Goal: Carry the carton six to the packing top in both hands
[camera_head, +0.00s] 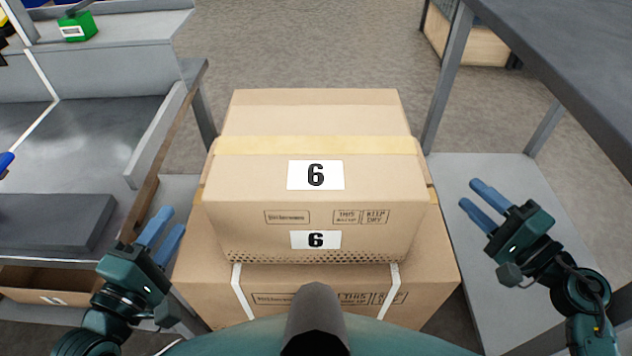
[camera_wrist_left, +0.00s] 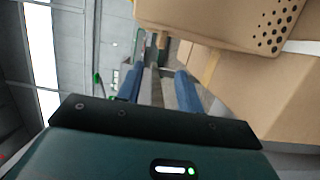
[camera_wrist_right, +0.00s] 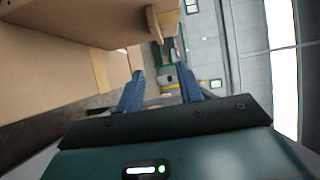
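Carton six (camera_head: 250,190) is a brown box with yellow tape and white labels marked 6 on its top and front. It sits on a larger strapped carton (camera_head: 440,275) in the middle of the head view. My left gripper (camera_head: 168,236) is open and empty to the left of the cartons, apart from them. My right gripper (camera_head: 474,199) is open and empty to the right, also apart. In the left wrist view carton six (camera_wrist_left: 200,20) is at upper right. In the right wrist view it is at upper left (camera_wrist_right: 60,45). Which surface is the packing top is not clear.
A dark grey table top (camera_head: 570,50) is at upper right, above a lower grey shelf (camera_head: 490,170). Open floor (camera_head: 300,50) lies behind the cartons.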

